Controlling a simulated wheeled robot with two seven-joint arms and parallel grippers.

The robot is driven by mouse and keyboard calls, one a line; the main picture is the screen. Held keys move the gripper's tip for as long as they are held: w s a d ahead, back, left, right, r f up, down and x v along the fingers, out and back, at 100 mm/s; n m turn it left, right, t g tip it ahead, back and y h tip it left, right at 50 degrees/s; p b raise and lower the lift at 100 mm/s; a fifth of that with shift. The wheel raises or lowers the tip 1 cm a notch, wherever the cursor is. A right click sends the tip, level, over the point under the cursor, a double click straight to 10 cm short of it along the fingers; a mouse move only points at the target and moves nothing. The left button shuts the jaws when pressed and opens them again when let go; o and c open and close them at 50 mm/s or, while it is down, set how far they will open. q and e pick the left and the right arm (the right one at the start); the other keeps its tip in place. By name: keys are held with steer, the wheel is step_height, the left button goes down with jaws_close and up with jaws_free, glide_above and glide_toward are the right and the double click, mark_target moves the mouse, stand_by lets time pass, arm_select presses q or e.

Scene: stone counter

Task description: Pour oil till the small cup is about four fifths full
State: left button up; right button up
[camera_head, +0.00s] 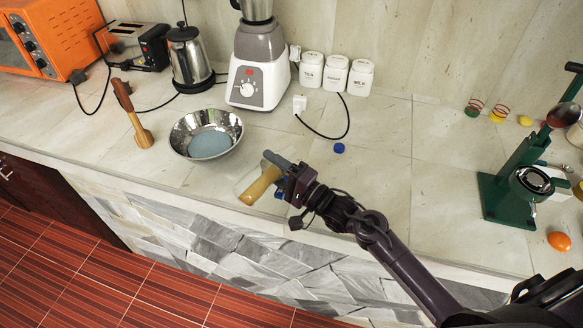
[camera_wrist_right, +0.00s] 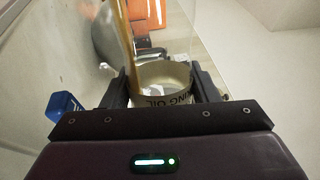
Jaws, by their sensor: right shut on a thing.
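My right gripper (camera_head: 282,178) is shut on a clear oil bottle (camera_head: 245,183) above the counter's front edge, right of the steel bowl. The bottle lies tilted well over, and yellow oil (camera_head: 260,187) shows along its lower side. In the right wrist view my gripper (camera_wrist_right: 165,95) has a finger on each side of the bottle (camera_wrist_right: 178,98), whose label partly reads "ING OIL". A yellow band of oil (camera_wrist_right: 124,42) shows there. I cannot make out the small cup or its fill level. My left gripper is not in view.
A steel bowl (camera_head: 232,122) with a bluish inside stands left of the bottle. A wooden tool (camera_head: 139,131) stands left of it. A blue cap (camera_head: 339,148) lies behind my gripper. Blender (camera_head: 259,75), white canisters (camera_head: 336,73) and green press (camera_head: 508,195) stand further off.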

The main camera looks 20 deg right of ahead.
steer(key=shift+m+p, duration=0.35)
steer(key=shift+m, duration=0.05)
stand_by(0.5)
